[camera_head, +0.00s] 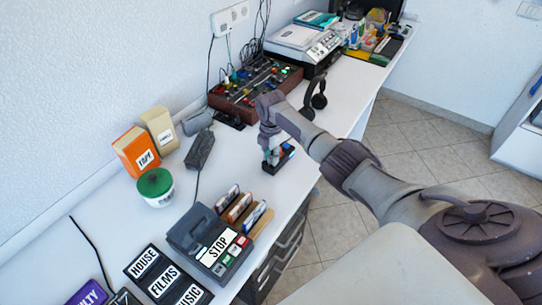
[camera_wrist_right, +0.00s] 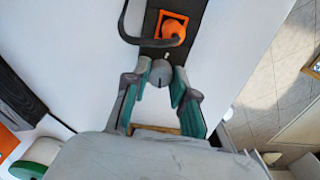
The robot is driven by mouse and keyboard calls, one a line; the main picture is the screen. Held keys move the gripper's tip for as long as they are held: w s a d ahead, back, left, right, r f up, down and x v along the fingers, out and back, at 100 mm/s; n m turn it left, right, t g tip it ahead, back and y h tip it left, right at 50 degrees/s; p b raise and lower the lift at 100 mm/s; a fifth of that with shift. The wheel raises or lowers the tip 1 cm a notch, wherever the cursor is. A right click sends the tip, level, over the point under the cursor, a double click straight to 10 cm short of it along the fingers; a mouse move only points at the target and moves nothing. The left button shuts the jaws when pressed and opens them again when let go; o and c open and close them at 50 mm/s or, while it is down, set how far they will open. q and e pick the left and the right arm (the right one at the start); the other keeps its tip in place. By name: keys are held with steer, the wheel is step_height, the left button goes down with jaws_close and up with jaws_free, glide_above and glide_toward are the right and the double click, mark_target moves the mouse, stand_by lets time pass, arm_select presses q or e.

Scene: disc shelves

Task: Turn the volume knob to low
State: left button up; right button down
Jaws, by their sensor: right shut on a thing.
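The volume knob (camera_wrist_right: 160,72) shows in the right wrist view as a small grey round knob with a dark line on its face. It sits at the near end of a small black device (camera_wrist_right: 196,10), which also shows on the white desk in the head view (camera_head: 285,163). My right gripper (camera_wrist_right: 161,80), with teal finger pads, is shut on the knob, one finger on each side. In the head view my right gripper (camera_head: 271,152) points down over the device and hides the knob. Scale markings for the knob cannot be read. My left gripper is in neither view.
An orange part (camera_wrist_right: 173,27) sits just beyond the knob on the device. A grey STOP machine (camera_head: 203,236) stands nearer on the desk. A mixer-like box (camera_head: 292,78) and black headphones (camera_head: 318,100) stand behind. Clear desk lies to the left of the device.

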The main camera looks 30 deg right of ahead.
stand_by(0.3)
steer(key=c, duration=0.9)
jaws_free()
steer(key=shift+c, duration=0.2)
steer(key=shift+r, duration=0.1)
step_height(320, 180, up, 12)
